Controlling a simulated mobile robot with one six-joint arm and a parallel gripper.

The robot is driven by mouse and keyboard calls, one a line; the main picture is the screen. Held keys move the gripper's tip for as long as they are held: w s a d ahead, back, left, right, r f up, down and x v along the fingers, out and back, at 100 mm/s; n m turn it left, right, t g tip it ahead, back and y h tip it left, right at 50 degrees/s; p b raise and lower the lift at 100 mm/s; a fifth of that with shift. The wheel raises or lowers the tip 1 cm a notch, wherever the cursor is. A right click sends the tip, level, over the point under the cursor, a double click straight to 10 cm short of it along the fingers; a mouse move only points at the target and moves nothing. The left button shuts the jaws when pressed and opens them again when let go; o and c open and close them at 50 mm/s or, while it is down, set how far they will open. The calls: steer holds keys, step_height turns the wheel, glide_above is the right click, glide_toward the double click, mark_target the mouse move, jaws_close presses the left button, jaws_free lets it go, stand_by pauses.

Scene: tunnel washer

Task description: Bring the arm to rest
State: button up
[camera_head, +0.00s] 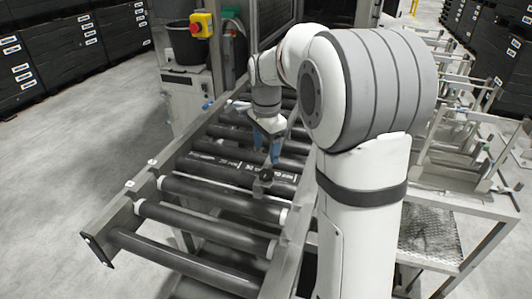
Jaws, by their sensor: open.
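My arm stands large in the right half of the head view, bent over toward the roller conveyor (205,235). My gripper (266,160) points down above the conveyor's rollers, with its blue fingers apart. I see nothing held between the fingers. A small dark object (266,174) shows just below the fingertips, near the rollers. I cannot tell whether the fingers touch it.
A red emergency stop on a yellow box (201,24) and a dark bucket (187,45) are at the back left. Metal racks (470,150) stand on the right. Black crates (70,50) are stacked far left. Floor (75,165) left of the conveyor is clear.

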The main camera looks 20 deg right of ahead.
steer(key=shift+s, duration=0.1)
steer(key=s+a+n+t, duration=0.1)
steer(key=s+n+t, duration=0.1)
steer(key=s+n, duration=1.2)
steer(key=s, duration=0.9)
steer(key=shift+f+t, duration=0.3)
steer(key=shift+t, duration=0.1)
steer(key=shift+s+a+f+n, duration=0.2)
steer(key=shift+s+n, duration=0.1)
steer(key=shift+s, duration=0.1)
